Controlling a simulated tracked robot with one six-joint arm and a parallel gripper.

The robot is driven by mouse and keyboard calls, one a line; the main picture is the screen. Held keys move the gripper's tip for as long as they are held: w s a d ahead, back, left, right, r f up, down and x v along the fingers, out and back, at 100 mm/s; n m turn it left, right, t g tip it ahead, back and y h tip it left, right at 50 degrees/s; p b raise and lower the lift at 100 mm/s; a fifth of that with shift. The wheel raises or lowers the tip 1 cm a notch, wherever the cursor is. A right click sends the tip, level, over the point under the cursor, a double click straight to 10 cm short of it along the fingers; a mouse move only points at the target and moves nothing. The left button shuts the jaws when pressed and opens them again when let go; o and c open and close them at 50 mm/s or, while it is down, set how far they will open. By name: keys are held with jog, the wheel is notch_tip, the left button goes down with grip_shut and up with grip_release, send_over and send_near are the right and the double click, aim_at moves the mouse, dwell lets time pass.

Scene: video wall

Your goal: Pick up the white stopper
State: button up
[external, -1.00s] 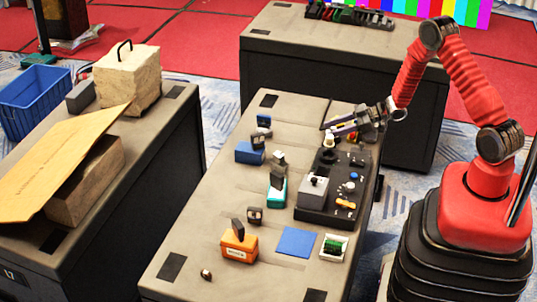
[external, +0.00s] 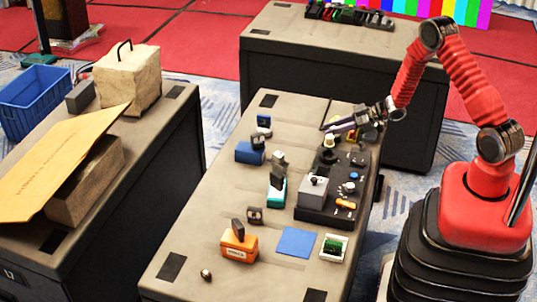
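A small pale, whitish knob (external: 329,142), which looks like the white stopper, stands upright at the far left corner of the black panel (external: 318,215) on the middle table. My gripper (external: 328,128) reaches in from the right, its fingers pointing left, just above and beyond the knob in the picture. I cannot tell whether the fingers touch it. The fingers look close together, but their gap is too small to judge.
A teal block (external: 277,190), blue block (external: 249,153) and orange box (external: 239,243) stand to the left.

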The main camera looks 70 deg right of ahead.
jog(key=shift+s+f, duration=0.15)
jog(key=shift+f, duration=0.1)
grip_shut()
jog(key=shift+r, duration=0.1)
notch_tip(320, 180, up, 10)
jog(key=shift+r, duration=0.1)
dwell(0.4)
